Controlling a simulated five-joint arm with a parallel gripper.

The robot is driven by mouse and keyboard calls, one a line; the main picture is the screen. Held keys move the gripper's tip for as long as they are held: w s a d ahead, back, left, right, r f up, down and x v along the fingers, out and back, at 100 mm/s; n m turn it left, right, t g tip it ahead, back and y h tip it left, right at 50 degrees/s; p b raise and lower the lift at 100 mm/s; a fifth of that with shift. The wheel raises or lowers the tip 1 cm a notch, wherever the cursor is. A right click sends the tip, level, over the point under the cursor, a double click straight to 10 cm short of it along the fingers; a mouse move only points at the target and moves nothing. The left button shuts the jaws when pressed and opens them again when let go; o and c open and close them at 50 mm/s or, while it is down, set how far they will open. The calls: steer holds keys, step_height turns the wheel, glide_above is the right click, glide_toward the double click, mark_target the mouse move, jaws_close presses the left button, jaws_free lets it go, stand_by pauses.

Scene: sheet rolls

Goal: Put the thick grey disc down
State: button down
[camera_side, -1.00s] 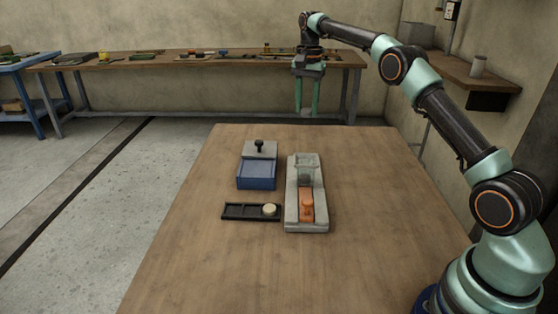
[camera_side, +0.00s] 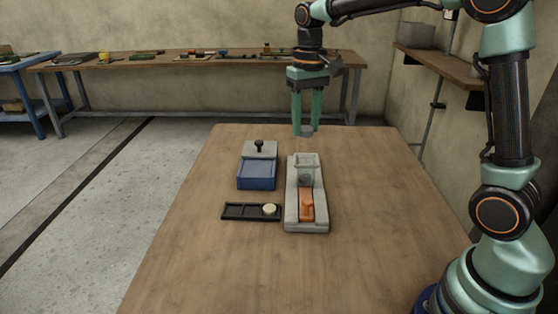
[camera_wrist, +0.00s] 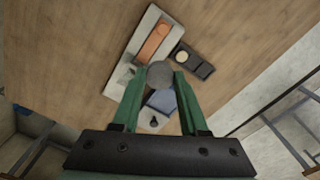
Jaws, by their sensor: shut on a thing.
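The thick grey disc (camera_wrist: 160,74) is between the green fingertips of my gripper (camera_wrist: 155,82) in the wrist view. In the side view my gripper (camera_side: 306,131) points down over the far part of the table, with the grey disc (camera_side: 307,133) low between its fingers. My gripper is shut on the disc. The side view does not clearly show whether the disc is touching the table or just above it.
Nearer the camera stand a grey fixture (camera_side: 292,215) with an orange part (camera_side: 307,205), a blue box (camera_side: 257,176) with a grey plate and black knob, and a black tray (camera_side: 240,211) holding a cream disc (camera_side: 269,209). The table's right side (camera_side: 390,200) is clear.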

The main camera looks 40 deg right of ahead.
steer(key=s+a+f+n, duration=0.2)
steer(key=s+a+n, duration=0.1)
steer(key=s, duration=0.3)
steer(key=w+d+m, duration=1.3)
steer(key=w+d, duration=0.3)
steer(key=w, duration=0.1)
steer(key=shift+w, duration=0.3)
steer(key=shift+d+f, duration=0.1)
step_height(320, 180, down, 20)
steer(key=shift+r, duration=0.25)
steer(key=shift+f, duration=0.2)
steer(key=shift+c, duration=2.2)
jaws_free()
